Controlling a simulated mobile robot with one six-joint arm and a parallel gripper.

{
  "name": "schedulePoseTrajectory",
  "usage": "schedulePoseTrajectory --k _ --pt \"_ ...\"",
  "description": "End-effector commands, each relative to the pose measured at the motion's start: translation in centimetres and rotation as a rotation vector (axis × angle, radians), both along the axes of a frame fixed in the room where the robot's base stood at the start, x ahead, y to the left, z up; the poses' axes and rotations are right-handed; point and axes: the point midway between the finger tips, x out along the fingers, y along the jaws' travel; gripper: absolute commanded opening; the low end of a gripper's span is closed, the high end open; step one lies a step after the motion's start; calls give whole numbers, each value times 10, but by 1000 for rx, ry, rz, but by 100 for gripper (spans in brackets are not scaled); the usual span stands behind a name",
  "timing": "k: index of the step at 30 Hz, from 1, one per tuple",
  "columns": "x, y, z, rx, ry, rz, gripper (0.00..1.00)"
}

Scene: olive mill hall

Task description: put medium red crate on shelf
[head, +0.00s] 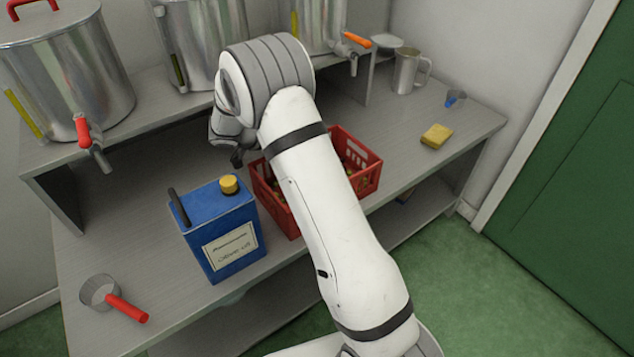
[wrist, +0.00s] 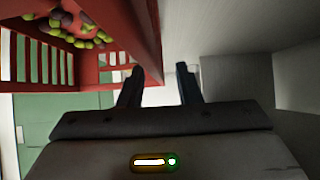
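A red slatted crate (head: 366,180) stands on the grey bench, partly hidden behind my arm. It holds small green and purple olives (wrist: 72,22). In the wrist view the crate's red wall (wrist: 140,30) is close by on the left. My gripper (wrist: 160,72) has its two dark fingers apart with a gap between them. The left finger is at the crate's wall; I cannot tell whether it touches. In the head view my gripper (head: 238,160) is at the crate's left side, mostly hidden by the wrist. A raised grey shelf (head: 130,128) runs along the back of the bench.
A blue oil can (head: 222,225) stands just left of the crate. Steel tanks with taps (head: 70,75) stand on the raised shelf.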

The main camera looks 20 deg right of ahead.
Motion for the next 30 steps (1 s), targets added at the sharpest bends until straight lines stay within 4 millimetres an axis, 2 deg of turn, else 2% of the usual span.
schedulePoseTrajectory --k 3,9,21,30 --pt "3 -10 -8 1 0 0 31" --pt "3 -10 -9 1 -1 2 31" --pt "3 -10 -9 1 0 2 0" --pt "3 -9 -9 1 -1 3 0"
